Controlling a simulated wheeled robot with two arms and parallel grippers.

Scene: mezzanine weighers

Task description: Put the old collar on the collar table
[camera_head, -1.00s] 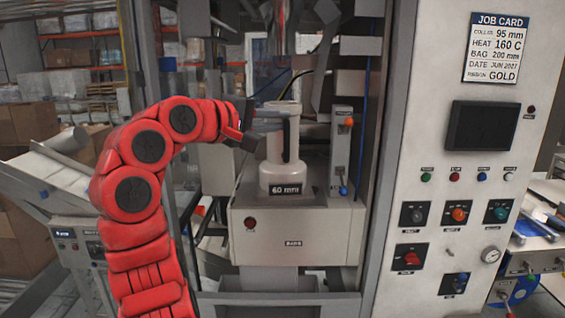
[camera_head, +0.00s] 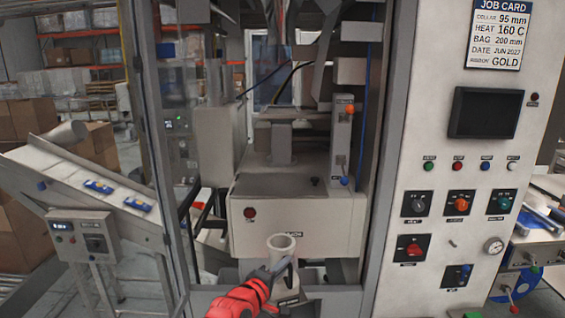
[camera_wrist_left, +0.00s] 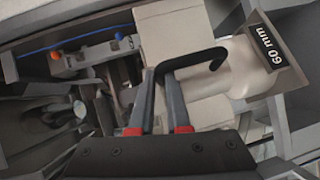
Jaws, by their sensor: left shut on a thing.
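The old collar (camera_head: 282,243) is a pale grey tube with an open top, low in the middle of the head view, in front of the machine. In the left wrist view the collar (camera_wrist_left: 236,68) shows a flared base, a "60 mm" label and a black hooked handle (camera_wrist_left: 192,59). My left gripper (camera_head: 270,274) is shut on the collar at its handle; its fingers (camera_wrist_left: 162,95) show beside the handle. The collar is off its seat on the machine. My right gripper is not in view. I cannot make out the collar table for certain.
The machine's cream housing (camera_head: 290,215) stands behind the collar, between grey frame posts. A control cabinet (camera_head: 455,150) with a job card (camera_head: 498,33) is at the right. A conveyor (camera_head: 95,185) with small blue packs slopes at the left. A cluttered bench (camera_head: 540,245) shows at the far right.

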